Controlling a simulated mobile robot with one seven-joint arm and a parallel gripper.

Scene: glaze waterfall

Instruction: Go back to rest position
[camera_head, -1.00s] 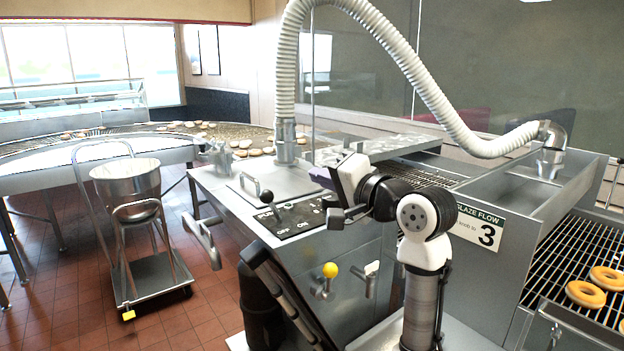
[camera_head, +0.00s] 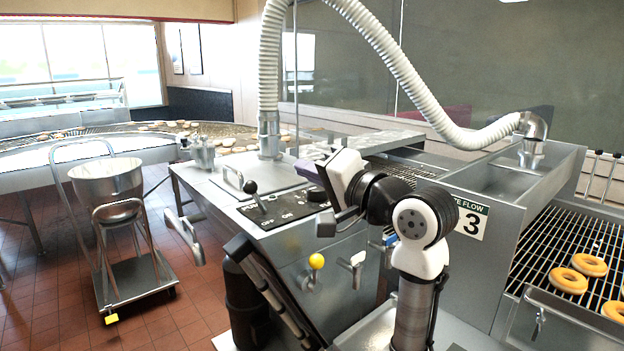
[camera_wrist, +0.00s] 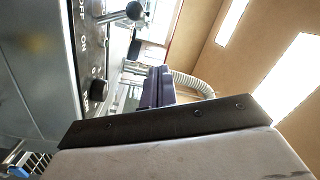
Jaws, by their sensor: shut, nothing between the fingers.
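My gripper (camera_head: 305,168) is shut and empty. It shows as dark purple fingers at the end of my bent arm, in front of the machine's control panel. In the wrist view the fingers (camera_wrist: 158,88) are closed together, with nothing held. My arm is folded low in front of the glazing machine (camera_head: 250,198), with the wrist pointing up and left. The black control lever (camera_head: 258,196) with a ball top is left of the gripper, and the two look apart. The lever also shows near the top of the wrist view (camera_wrist: 132,12).
A yellow knob (camera_head: 316,261) and metal handles stick out of the machine's front. A trolley with a metal pot (camera_head: 107,182) stands on the red tiles at left. Several doughnuts (camera_head: 590,265) lie on the wire rack at right. A white hose (camera_head: 385,50) arches above.

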